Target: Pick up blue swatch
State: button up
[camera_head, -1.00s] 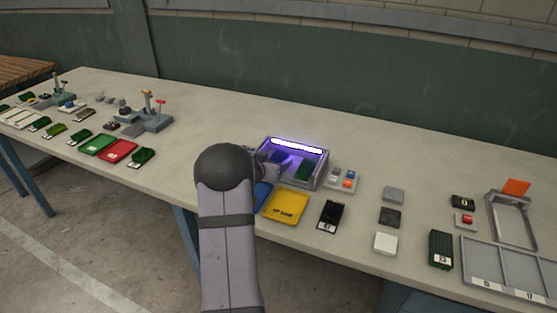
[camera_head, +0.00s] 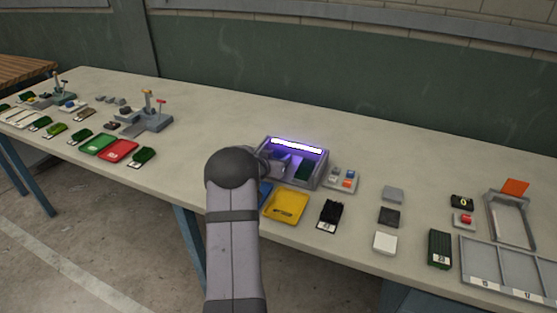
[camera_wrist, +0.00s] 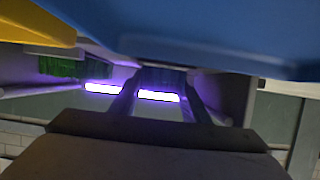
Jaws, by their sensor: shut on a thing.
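The blue swatch (camera_wrist: 163,76) shows as a dark blue textured patch between the fingertips of my gripper (camera_wrist: 160,84) in the wrist view. My gripper is shut on it at the lit box (camera_head: 320,172), a grey box with a bright violet-white lamp. In the head view my own arm hides most of the gripper and the swatch is hard to make out. A green swatch (camera_head: 303,169) stands in the box, right of my gripper; it also shows in the wrist view (camera_wrist: 72,67).
A blue tray (camera_head: 265,193) and a yellow tray (camera_head: 287,205) lie in front of the box; the blue one looms close in the wrist view (camera_wrist: 220,30). A button panel (camera_head: 342,179) stands right of the box. A black labelled swatch (camera_head: 328,214) lies nearby.

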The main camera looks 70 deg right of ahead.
aim_at(276, 156)
notch_tip(276, 156, up, 10)
jog(key=shift+p, duration=0.75)
jog(key=shift+w+a, duration=0.15)
jog(key=shift+w, duration=0.3)
jog(key=w+a+r+n+t, duration=0.25)
jog(key=w+a+r, duration=0.35)
jog(key=w+a, duration=0.35)
jog(key=s+a+f+m+g, duration=0.3)
jog(key=s+a+f, duration=0.35)
jog(key=s, duration=0.25)
jog(key=shift+n+t, duration=0.25)
jog(key=shift+w+f+b, duration=0.15)
jog(key=shift+f+b, duration=0.45)
jog(key=shift+f, duration=1.75)
jog(key=shift+w+f+b, duration=0.1)
jog(key=shift+f+b, duration=0.5)
jog(key=shift+f, duration=1.75)
jog(key=shift+f, duration=0.1)
